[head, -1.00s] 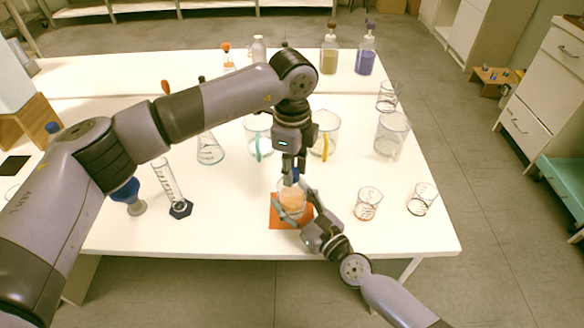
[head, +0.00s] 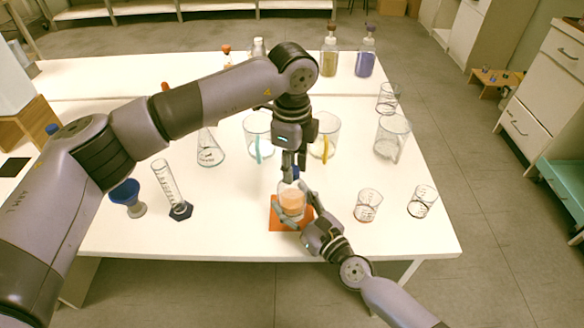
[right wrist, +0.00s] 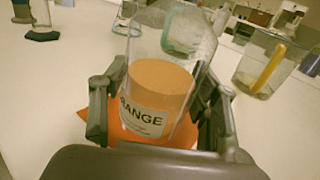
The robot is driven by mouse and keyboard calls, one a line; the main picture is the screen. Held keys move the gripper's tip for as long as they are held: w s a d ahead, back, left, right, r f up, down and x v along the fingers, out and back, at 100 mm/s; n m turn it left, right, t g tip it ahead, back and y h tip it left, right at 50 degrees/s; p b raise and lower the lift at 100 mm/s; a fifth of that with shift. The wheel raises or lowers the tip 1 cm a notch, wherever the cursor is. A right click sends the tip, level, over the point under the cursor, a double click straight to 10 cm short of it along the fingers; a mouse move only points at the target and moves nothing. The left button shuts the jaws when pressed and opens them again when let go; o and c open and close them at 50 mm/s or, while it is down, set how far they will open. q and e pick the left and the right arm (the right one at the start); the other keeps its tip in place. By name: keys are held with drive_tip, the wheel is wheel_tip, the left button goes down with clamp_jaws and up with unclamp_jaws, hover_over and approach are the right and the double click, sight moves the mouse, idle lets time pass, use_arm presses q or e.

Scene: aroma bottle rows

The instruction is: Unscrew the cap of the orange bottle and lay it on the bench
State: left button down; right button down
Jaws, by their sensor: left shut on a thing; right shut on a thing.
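The orange bottle (head: 292,203) stands upright on an orange mat (head: 274,208) near the bench's front edge. The right wrist view shows its clear glass, orange contents and label (right wrist: 146,118). My right gripper (head: 294,202) is shut around the bottle's body, one finger on each side. My left gripper (head: 291,170) points straight down above the bottle and is shut on the blue cap (head: 295,173), mostly hidden by the fingers. The cap is above the bottle's top; I cannot tell if it still touches the neck.
Beakers (head: 368,205) stand right of the bottle on the white bench (head: 230,225). A cylinder (head: 170,187) and a blue-topped item (head: 126,197) stand left. Larger beakers (head: 258,132) stand behind. Bare bench lies left and right of the mat.

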use_arm(q)
drive_tip(key=shift+r, duration=0.35)
drive_tip(key=shift+r, duration=2)
use_arm(e)
drive_tip(key=shift+c, duration=2.4)
unclamp_jaws()
drive_tip(key=shift+s, duration=0.1)
drive_tip(key=v, duration=1.2)
